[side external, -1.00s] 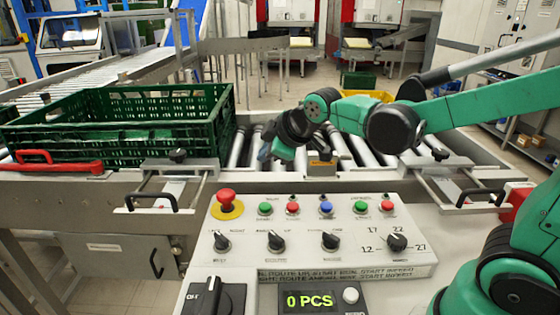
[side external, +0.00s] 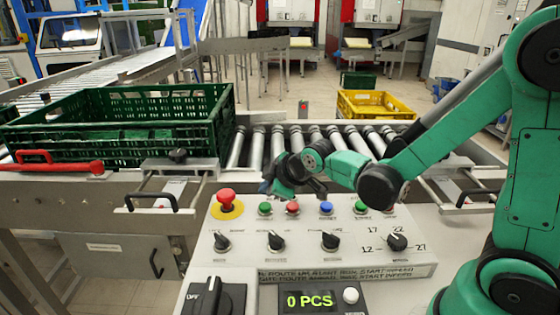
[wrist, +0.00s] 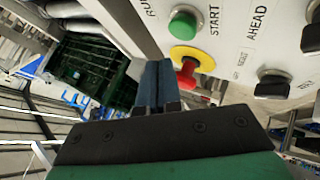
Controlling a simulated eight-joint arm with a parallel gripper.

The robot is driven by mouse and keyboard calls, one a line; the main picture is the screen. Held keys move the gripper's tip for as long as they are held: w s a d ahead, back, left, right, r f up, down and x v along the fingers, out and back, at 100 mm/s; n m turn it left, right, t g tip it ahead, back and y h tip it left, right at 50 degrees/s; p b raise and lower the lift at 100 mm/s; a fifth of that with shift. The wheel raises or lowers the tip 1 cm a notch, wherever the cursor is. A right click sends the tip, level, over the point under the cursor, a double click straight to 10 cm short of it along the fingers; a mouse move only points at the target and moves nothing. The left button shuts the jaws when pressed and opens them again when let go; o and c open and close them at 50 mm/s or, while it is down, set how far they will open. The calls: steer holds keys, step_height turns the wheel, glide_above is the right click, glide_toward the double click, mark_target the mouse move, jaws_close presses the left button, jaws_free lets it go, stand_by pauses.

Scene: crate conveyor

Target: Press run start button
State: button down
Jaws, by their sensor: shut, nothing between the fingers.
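The run start button is a green push button (side external: 265,209) in the upper row of the control panel (side external: 215,270), just right of the red mushroom button (side external: 226,197) on its yellow base. In the wrist view, the green button (wrist: 183,24) sits beside the letters "RU" and "START", with the red mushroom button (wrist: 187,72) nearby. My gripper (side external: 267,187) is shut and empty, above and slightly behind the green button, apart from it. In the wrist view, my closed blue fingers (wrist: 155,72) point toward the panel edge, below and left of the button.
A large green crate (side external: 120,140) stands on the conveyor at left. The rollers (side external: 335,145) behind the panel are bare. Several coloured buttons and black knobs (side external: 330,240) crowd the panel. A display (side external: 310,300) reads 0 PCS. A yellow crate (side external: 375,104) stands behind the conveyor.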

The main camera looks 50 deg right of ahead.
mark_target(268, 207)
steer(key=shift+f, duration=0.65)
steer(key=shift+f, duration=0.15)
stand_by(1.5)
steer(key=shift+f, duration=0.25)
steer(key=shift+f, duration=0.45)
stand_by(0.6)
steer(key=shift+r, duration=0.85)
steer(key=shift+r, duration=2.55)
